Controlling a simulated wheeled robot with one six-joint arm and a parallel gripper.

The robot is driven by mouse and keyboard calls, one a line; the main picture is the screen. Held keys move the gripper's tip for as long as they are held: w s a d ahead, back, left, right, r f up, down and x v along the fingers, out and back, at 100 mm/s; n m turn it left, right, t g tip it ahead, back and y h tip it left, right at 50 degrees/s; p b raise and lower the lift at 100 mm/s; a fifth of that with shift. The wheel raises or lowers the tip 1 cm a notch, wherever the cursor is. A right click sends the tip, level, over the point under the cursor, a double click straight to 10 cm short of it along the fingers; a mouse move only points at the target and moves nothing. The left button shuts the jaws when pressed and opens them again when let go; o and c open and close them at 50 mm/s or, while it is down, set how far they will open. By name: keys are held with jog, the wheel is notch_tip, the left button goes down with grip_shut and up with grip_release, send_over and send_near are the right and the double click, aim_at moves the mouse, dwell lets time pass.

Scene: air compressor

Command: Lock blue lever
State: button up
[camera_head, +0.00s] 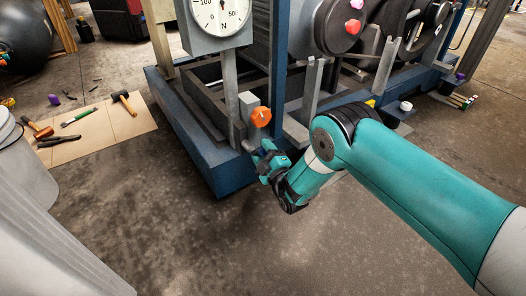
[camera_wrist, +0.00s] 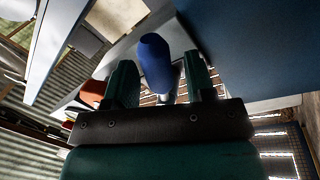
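The blue lever (camera_wrist: 155,62) shows in the wrist view as a rounded blue handle on a paler metal stem. It lies in the gap between the two teal fingers of my gripper (camera_wrist: 160,82). The fingers are apart, and I see no clear contact with the lever; how deep it sits between them is hard to tell. In the head view my gripper (camera_head: 266,160) is at the front corner of the compressor frame, just below the orange knob (camera_head: 261,117). I cannot make out the blue lever in the head view, where my gripper may hide it.
The compressor's blue base frame (camera_head: 222,172) is close to my gripper. A gauge (camera_head: 221,15) and a red knob (camera_head: 353,26) are above. Tools such as a hammer (camera_head: 124,102) lie on a board at the left. The floor in front is clear.

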jog(key=p+v, duration=1)
jog(key=v, duration=0.7)
jog(key=shift+s, duration=0.25)
jog(key=shift+w+r, duration=0.1)
jog(key=shift+r, duration=0.1)
